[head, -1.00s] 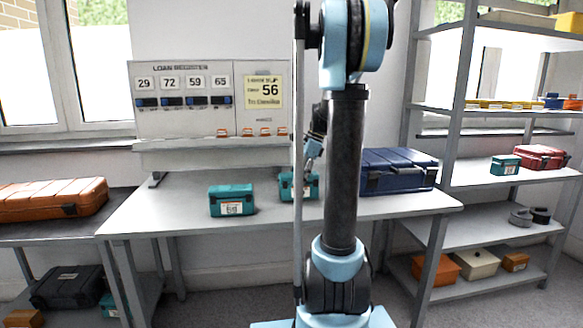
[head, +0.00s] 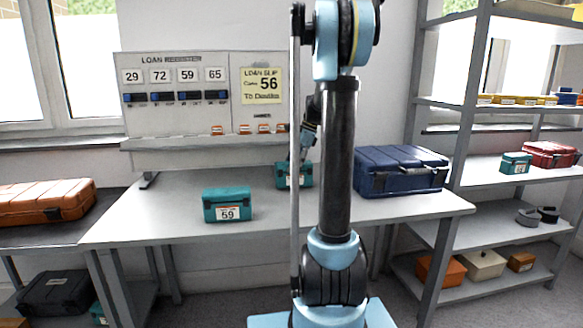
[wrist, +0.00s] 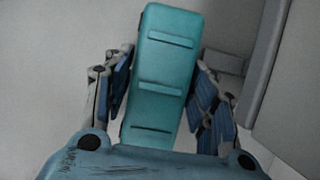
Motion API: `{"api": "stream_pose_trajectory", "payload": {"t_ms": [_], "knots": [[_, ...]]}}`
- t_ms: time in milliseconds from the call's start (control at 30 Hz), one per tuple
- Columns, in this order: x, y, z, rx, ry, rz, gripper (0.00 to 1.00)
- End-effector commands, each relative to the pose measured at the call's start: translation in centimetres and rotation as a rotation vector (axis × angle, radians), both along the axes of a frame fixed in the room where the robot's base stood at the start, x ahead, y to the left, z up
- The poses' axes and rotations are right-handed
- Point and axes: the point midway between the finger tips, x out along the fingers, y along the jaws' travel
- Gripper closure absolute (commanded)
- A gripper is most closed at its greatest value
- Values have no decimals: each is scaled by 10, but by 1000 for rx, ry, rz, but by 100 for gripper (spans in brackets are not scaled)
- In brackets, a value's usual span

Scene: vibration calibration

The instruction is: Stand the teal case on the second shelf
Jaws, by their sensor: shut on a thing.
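My gripper (wrist: 160,100) is shut on a teal case (wrist: 163,75), which stands lengthwise between the blue finger pads in the wrist view. In the head view the held teal case (head: 287,178) is over the grey table, partly hidden by my gripper (head: 303,155) and arm; it seems slightly raised. Another teal case (head: 228,204), labelled 59, sits on the table to its left. The shelf rack (head: 446,190) stands at the right. On its middle board are a small teal case (head: 516,163) and a red case (head: 549,154).
A navy case (head: 401,171) is on the table's right side. A loan register board (head: 190,97) shows 29, 72, 59, 65 and a slip with 56. Lower rack boards hold grey rings and boxes (head: 481,265). An orange case (head: 45,203) lies at left.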

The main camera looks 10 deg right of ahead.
Motion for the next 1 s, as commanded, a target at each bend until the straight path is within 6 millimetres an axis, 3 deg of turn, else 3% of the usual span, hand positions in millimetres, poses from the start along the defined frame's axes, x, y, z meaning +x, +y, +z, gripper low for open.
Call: {"api": "stream_pose_trajectory", "payload": {"t_ms": [400, 433, 500, 1000], "knots": [[0, 0, -8, 0, 0, 0, 87], [0, 0, -8, 0, 0, 0, 43], [0, 0, -8, 0, 0, 0, 28], [0, -1, 1, 0, 0, 3, 28]]}}
